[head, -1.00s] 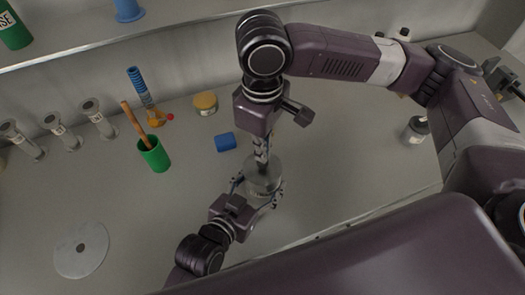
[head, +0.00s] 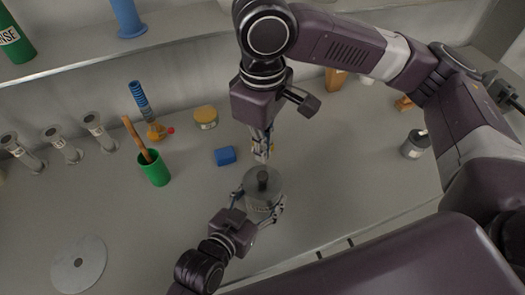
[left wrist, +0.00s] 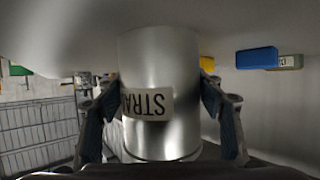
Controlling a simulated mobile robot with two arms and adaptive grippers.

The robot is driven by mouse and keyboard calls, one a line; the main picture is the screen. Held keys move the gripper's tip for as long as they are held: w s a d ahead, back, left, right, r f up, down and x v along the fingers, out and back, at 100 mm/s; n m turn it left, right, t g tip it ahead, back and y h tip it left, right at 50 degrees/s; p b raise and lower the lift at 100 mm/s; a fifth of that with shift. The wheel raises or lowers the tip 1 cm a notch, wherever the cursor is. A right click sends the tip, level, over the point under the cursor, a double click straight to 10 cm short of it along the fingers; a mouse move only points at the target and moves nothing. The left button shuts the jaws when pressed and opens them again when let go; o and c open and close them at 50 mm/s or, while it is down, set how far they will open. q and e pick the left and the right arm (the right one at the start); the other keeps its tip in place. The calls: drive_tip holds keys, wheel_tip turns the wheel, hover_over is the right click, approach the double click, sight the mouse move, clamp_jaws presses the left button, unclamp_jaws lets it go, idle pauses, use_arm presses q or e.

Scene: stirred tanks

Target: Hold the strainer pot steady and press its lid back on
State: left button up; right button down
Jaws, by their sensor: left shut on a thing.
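The strainer pot (head: 261,207) is a grey metal cylinder standing upright near the counter's front. Its lid (head: 254,182), a grey disc with a dark knob, lies on top; I cannot tell whether it is fully seated. My left gripper (head: 258,202) is shut on the pot from the front, a finger on each side. In the left wrist view the pot (left wrist: 160,70) fills the middle between the fingers, its label partly reading "STRA". My right gripper (head: 262,155) points down just behind the knob and looks apart from it; its finger opening is unclear.
A blue block (head: 225,156), a yellow-lidded jar (head: 206,118) and a green cup (head: 155,170) with a brown stick stand behind and left. A pale disc (head: 90,265) lies front left. A grey jar (head: 414,146) stands right. The counter between is clear.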

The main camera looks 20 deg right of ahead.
idle(0.3)
use_arm(q)
drive_tip(key=o, duration=1.3)
